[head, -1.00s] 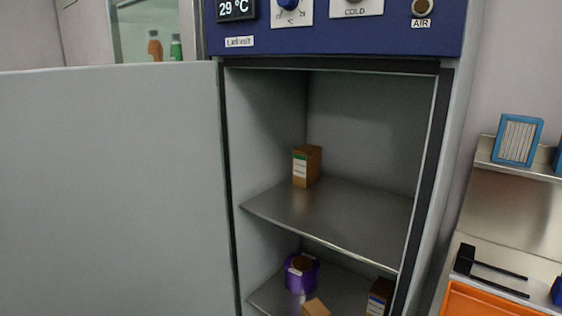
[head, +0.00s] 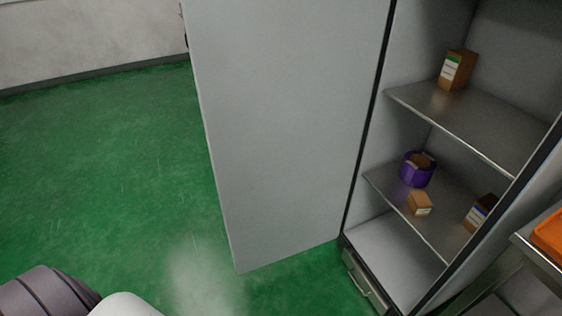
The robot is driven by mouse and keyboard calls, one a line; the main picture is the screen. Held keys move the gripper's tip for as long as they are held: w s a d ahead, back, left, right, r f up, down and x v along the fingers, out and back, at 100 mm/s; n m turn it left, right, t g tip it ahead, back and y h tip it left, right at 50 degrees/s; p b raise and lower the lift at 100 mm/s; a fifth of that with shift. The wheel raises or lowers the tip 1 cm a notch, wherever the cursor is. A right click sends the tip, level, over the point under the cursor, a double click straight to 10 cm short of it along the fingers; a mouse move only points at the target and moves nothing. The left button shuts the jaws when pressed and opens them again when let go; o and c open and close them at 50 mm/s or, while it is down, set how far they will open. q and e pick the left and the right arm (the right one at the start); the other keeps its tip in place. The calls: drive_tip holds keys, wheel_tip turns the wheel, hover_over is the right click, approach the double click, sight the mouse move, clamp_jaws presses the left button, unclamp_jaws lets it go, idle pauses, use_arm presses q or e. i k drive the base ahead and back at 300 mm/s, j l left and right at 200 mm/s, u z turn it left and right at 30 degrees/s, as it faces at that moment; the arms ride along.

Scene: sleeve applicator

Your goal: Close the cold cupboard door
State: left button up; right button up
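The cold cupboard (head: 392,250) stands at the right of the head view with its inside showing. Its grey door (head: 285,130) is wide open and swung out to the left, with its hinge edge along the cupboard's left side. A handle-like dark part shows slightly at the door's far upper left edge. Neither of my grippers is in view. Only a piece of my own arm or body shows at the bottom left, apart from the door.
On the upper shelf (head: 470,122) stands a brown box (head: 456,70). The lower shelf holds a purple tub (head: 416,170) and small boxes (head: 420,204). A bench with an orange tray (head: 549,236) is at the right. Green floor (head: 110,180) left of the door is clear.

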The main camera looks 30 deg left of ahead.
sight(283, 87)
drive_tip(key=k+j+z, duration=0.1)
drive_tip(key=z, duration=1.45)
drive_tip(key=k+j, duration=0.1)
drive_tip(key=j, duration=0.45)
drive_tip(key=k+j, duration=0.15)
drive_tip(key=j, duration=0.45)
drive_tip(key=k+j+z, duration=0.1)
drive_tip(key=j, duration=0.45)
drive_tip(key=k+j, duration=0.15)
drive_tip(key=j, duration=0.4)
drive_tip(key=k+j, duration=0.15)
drive_tip(key=j, duration=0.45)
drive_tip(key=k+j, duration=0.15)
drive_tip(key=j, duration=0.4)
drive_tip(key=k+j+z, duration=0.1)
drive_tip(key=j, duration=0.45)
drive_tip(key=k+j, duration=0.2)
drive_tip(key=j, duration=0.35)
